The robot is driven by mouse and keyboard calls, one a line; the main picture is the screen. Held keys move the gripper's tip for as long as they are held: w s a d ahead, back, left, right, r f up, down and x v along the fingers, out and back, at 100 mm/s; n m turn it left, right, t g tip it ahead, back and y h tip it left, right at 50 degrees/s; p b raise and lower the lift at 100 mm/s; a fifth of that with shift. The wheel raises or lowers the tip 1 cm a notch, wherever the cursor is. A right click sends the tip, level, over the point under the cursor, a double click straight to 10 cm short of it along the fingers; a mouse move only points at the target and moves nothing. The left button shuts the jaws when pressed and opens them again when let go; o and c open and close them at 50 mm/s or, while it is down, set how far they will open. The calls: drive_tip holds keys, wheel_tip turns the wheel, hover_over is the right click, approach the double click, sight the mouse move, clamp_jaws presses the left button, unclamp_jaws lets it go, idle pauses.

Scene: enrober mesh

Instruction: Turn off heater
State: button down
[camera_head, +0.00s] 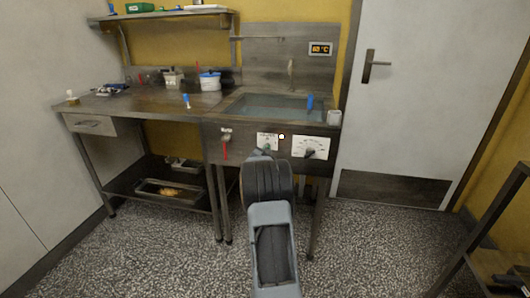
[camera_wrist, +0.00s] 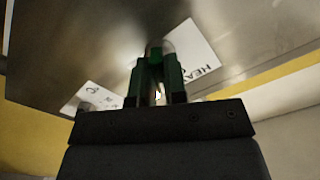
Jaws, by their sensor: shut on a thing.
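In the head view my gripper (camera_head: 264,152) reaches the panel at the white heater label (camera_head: 268,140), and my arm hides most of the switch. How far the switch is turned cannot be told.
A dial with a white scale (camera_head: 311,147) is right of the lamp, and a red lever (camera_head: 225,148) is to the left. Above is a water-filled basin (camera_head: 270,106) with a blue-handled tool (camera_head: 310,102). A temperature display (camera_head: 321,49) glows on the backsplash. A worktable (camera_head: 130,102) adjoins left.

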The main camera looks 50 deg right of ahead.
drive_tip(key=n, duration=0.3)
drive_tip(key=n+p, duration=0.1)
drive_tip(key=n, duration=0.1)
drive_tip(key=shift+d+r+n, duration=0.1)
drive_tip(key=shift+r+n, duration=0.1)
drive_tip(key=shift+n, duration=0.2)
drive_tip(key=shift+n+p, duration=0.3)
drive_tip(key=c, duration=1.2)
unclamp_jaws()
drive_tip(key=shift+o, duration=0.2)
drive_tip(key=shift+s+d+f, duration=0.1)
drive_tip(key=shift+s, duration=0.05)
drive_tip(key=p+v, duration=0.1)
drive_tip(key=v, duration=1.3)
